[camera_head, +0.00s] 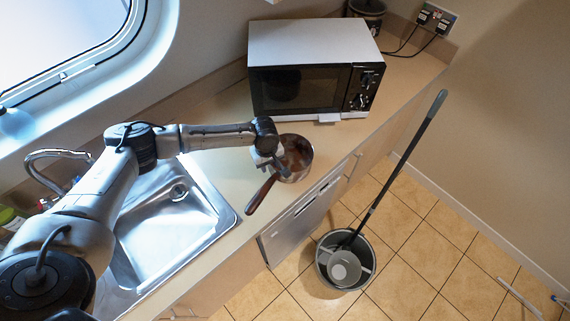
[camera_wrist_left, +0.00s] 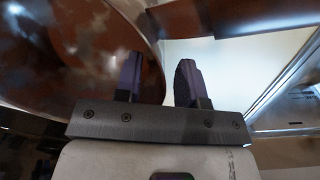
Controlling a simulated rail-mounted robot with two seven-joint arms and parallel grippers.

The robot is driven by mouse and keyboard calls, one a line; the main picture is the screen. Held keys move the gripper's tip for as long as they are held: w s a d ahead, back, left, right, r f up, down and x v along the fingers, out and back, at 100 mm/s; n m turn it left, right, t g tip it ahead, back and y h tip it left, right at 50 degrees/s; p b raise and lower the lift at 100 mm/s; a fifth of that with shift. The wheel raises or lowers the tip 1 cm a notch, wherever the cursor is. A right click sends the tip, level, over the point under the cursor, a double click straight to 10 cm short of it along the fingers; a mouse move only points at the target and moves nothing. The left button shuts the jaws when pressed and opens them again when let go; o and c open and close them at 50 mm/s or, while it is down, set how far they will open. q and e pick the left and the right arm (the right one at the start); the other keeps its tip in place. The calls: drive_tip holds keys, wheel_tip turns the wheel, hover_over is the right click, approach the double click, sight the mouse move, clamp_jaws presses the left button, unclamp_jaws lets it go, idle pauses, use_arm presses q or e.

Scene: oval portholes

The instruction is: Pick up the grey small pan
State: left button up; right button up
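The small pan (camera_head: 298,153) sits on the counter in front of the microwave. It is grey outside with a brown, mottled inside, and its brown handle (camera_head: 262,194) points toward the counter's front edge. My left gripper (camera_head: 275,167) is at the pan's near left side, close to where the handle joins. In the left wrist view the pan (camera_wrist_left: 75,60) fills the left side and its handle (camera_wrist_left: 255,14) crosses the top. The gripper's two fingers (camera_wrist_left: 160,82) are apart, with the pan's rim edge between them; contact is unclear. My right gripper is not in view.
A microwave (camera_head: 310,68) stands behind the pan. A steel sink (camera_head: 165,230) is left of it, with a tap (camera_head: 50,155). A grey bucket with a mop (camera_head: 345,262) stands on the tiled floor below the counter. Bare counter lies between sink and pan.

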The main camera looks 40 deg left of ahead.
use_arm(q)
drive_tip(key=shift+f, duration=0.1)
clamp_jaws()
idle(0.3)
idle(0.4)
